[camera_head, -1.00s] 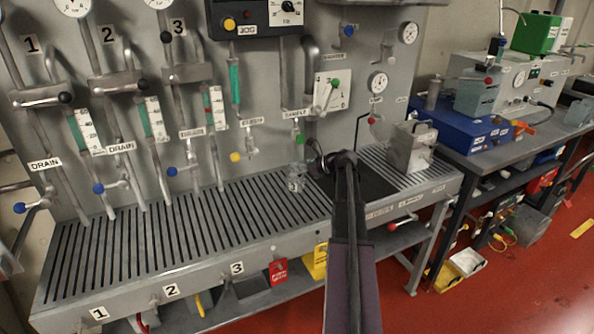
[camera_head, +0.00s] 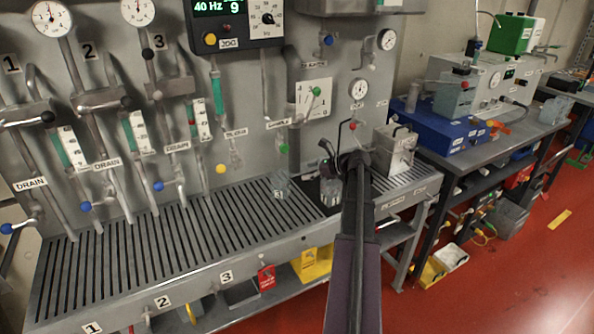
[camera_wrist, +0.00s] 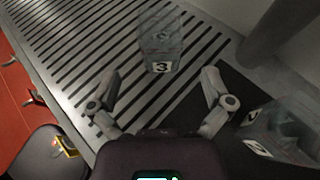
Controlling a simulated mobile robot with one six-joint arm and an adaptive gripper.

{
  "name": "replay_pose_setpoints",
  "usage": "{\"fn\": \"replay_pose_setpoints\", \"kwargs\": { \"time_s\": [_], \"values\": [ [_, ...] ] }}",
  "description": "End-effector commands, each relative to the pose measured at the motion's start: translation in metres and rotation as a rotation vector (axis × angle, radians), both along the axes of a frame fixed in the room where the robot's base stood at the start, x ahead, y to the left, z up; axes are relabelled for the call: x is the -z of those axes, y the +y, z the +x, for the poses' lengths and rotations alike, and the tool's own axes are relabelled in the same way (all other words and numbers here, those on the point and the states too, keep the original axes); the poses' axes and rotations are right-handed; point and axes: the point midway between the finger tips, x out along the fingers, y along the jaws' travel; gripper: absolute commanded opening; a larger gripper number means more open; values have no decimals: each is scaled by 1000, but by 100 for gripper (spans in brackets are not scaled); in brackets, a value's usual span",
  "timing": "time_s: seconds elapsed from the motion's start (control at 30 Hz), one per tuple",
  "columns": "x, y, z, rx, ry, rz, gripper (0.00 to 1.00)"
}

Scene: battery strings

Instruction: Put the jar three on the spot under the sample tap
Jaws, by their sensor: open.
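Jar three (camera_wrist: 160,45), clear with a "3" label, stands upright on the slatted bench top. In the head view the jar (camera_head: 280,188) is small and faint, below the green-knobbed sample tap (camera_head: 283,148). I cannot see a marked spot under it. My gripper (camera_wrist: 160,80) is open and empty. In the wrist view jar three is ahead of the fingertips, apart from them. In the head view my gripper (camera_head: 328,160) is to the right of the jar.
A clear jar labelled "2" (camera_wrist: 275,130) stands on the dark mat, close beside the right finger; it also shows in the head view (camera_head: 330,190). A grey metal block (camera_head: 396,150) stands further right. The slatted top left of jar three is free.

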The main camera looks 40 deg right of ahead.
Motion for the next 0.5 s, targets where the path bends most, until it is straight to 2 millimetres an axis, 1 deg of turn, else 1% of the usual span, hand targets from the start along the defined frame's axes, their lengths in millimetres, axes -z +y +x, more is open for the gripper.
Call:
{"fn": "replay_pose_setpoints", "kwargs": {
  "time_s": [0.03, 0.2, 0.5],
  "values": [
    [-4, -3, -4, 1, 0, 0, 100],
    [-6, -7, -12, 1, 0, 0, 100],
    [-6, -8, -13, 1, 0, 0, 100]
  ]
}}
